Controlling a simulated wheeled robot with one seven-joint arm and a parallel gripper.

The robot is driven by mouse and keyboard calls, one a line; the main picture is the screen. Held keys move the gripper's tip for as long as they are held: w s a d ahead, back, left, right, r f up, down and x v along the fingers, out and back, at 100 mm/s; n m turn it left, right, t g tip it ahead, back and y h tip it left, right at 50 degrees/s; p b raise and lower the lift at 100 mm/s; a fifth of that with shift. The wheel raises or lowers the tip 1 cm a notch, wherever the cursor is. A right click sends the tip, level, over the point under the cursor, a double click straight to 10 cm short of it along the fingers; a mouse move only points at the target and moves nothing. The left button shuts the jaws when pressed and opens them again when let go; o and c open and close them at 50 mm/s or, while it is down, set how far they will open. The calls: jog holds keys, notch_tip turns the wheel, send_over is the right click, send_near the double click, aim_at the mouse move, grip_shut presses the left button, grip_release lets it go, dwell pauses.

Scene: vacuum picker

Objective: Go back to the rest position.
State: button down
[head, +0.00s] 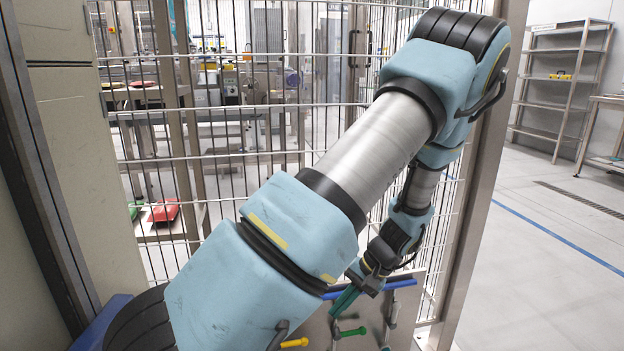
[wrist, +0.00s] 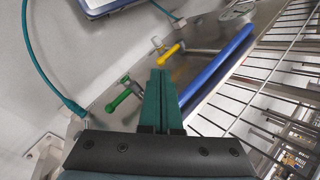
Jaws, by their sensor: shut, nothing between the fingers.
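My gripper (wrist: 161,100) shows in the wrist view with its two green fingers together and nothing between them. In the head view my gripper (head: 345,300) hangs at the end of my bent arm, partly behind my forearm, above a metal panel with small valves. The fingertips point toward a yellow-handled valve (wrist: 170,51) and a green-handled valve (wrist: 118,102). I cannot tell how far the fingers are from them, and I see no clear contact.
A wire fence (head: 240,105) stands close behind my arm. A blue bar (wrist: 215,70) runs beside my fingers. A teal hose (wrist: 40,65) curves at the left of the wrist view. A metal shelf (head: 562,80) stands far right, with open floor (head: 540,270) before it.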

jog(key=s+a+r+n+t+h, duration=0.1)
jog(key=s+a+r+n+h, duration=0.15)
jog(key=a+r, duration=0.5)
jog(key=s+a+r+n+t+h, duration=0.15)
jog(key=a+r+h, duration=0.3)
jog(key=r, duration=0.55)
jog(key=w+d+p+v, duration=0.1)
jog(key=w+p+v, duration=0.2)
jog(key=p+v, duration=1.3)
jog(key=w+r+p+v, duration=0.1)
jog(key=w+p+v, duration=0.2)
jog(key=p+v, duration=1.3)
jog(key=shift+r+g+p, duration=0.35)
jog(key=shift+r+p, duration=0.25)
jog(key=shift+p, duration=0.3)
jog(key=shift+s+a, duration=0.1)
